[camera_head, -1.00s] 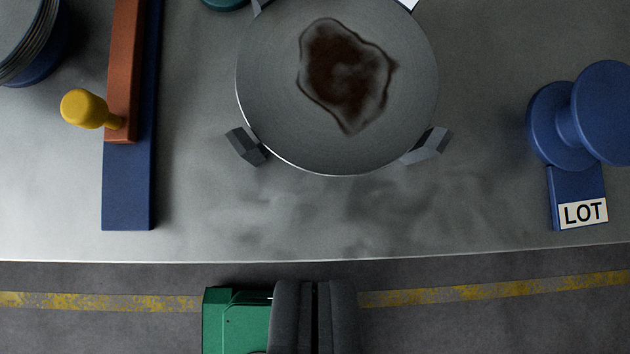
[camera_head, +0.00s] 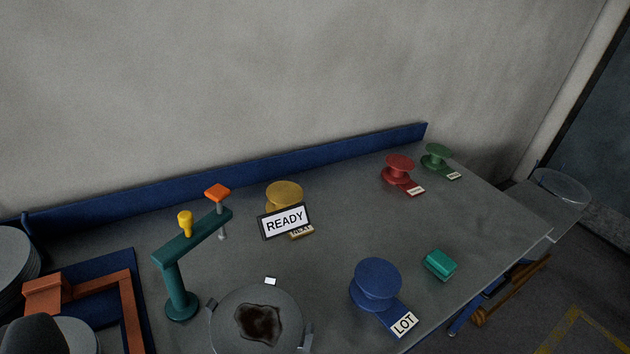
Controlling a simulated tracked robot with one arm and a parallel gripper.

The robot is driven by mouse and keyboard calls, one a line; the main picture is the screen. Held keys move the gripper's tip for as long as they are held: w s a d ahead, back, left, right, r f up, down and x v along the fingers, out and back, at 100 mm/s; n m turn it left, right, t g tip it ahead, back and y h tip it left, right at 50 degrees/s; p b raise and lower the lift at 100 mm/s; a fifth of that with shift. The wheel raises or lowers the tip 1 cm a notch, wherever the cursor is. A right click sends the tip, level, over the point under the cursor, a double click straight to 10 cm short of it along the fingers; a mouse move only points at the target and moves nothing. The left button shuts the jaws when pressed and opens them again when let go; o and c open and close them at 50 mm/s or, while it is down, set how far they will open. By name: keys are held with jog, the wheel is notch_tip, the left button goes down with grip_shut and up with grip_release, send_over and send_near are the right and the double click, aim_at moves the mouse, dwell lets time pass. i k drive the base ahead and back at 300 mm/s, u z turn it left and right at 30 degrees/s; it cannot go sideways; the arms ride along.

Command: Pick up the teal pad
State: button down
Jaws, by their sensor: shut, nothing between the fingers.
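The teal pad (camera_head: 440,264) is a small block with rounded edges. It lies on the right part of the grey bench, close to the bench's right edge, to the right of a blue spool-shaped stand (camera_head: 376,284) with a LOT label. Only a dark rounded end of my gripper (camera_head: 32,336) shows, at the bottom left corner. It is shut and empty, far to the left of the pad and not touching it.
A grey disc with a dark stain (camera_head: 258,322) sits at the front. A teal post with an arm (camera_head: 178,285), a READY sign (camera_head: 285,221) and yellow (camera_head: 284,194), red (camera_head: 399,165) and green (camera_head: 436,155) stands are around. Bench between the stands is clear.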

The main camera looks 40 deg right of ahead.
aim_at(437, 262)
jog(key=z, duration=1)
jog(key=k, duration=1.05)
jog(key=z, duration=0.35)
jog(key=i, duration=1)
jog(key=z, duration=0.1)
